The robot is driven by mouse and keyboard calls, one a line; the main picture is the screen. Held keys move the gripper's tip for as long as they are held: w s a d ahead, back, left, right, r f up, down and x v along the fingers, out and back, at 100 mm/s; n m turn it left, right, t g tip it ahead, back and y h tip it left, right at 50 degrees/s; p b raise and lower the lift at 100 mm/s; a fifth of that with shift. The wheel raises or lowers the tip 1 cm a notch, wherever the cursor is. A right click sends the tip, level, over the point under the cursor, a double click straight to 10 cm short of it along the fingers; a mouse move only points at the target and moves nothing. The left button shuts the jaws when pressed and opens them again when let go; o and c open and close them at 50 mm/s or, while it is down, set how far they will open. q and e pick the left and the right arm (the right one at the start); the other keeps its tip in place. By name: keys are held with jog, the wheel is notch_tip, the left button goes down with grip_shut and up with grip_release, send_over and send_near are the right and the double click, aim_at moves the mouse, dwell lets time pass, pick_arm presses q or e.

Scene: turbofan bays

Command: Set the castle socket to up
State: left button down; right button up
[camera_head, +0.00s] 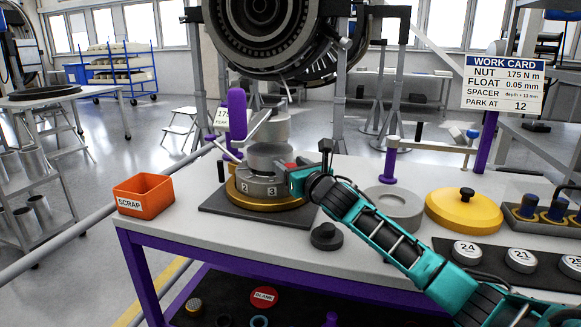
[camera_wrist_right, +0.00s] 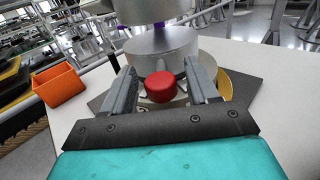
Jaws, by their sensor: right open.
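A grey round fixture (camera_head: 268,185) marked with numbers stands on a yellow ring (camera_head: 240,198) and a dark square plate (camera_head: 212,208). A grey cylinder stack (camera_head: 270,130) rises above it. A red knob (camera_wrist_right: 160,87) sits on the side of the fixture. My right gripper (camera_wrist_right: 162,78) is open, its two fingers either side of the red knob; I cannot tell whether they touch it. In the head view my right gripper (camera_head: 296,180) reaches the fixture's right side and hides part of it. Which part is the castle socket is not clear. My left gripper is not in view.
An orange scrap bin (camera_head: 144,195) stands at the table's left. A purple-handled tool (camera_head: 237,113) stands behind the fixture. A black knob (camera_head: 326,236), a grey ring (camera_head: 395,207) and a yellow lid (camera_head: 463,211) lie to the right. The engine (camera_head: 285,40) hangs behind.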

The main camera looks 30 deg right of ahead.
jog(key=shift+w, duration=0.2)
jog(key=shift+c, duration=0.4)
grip_shut()
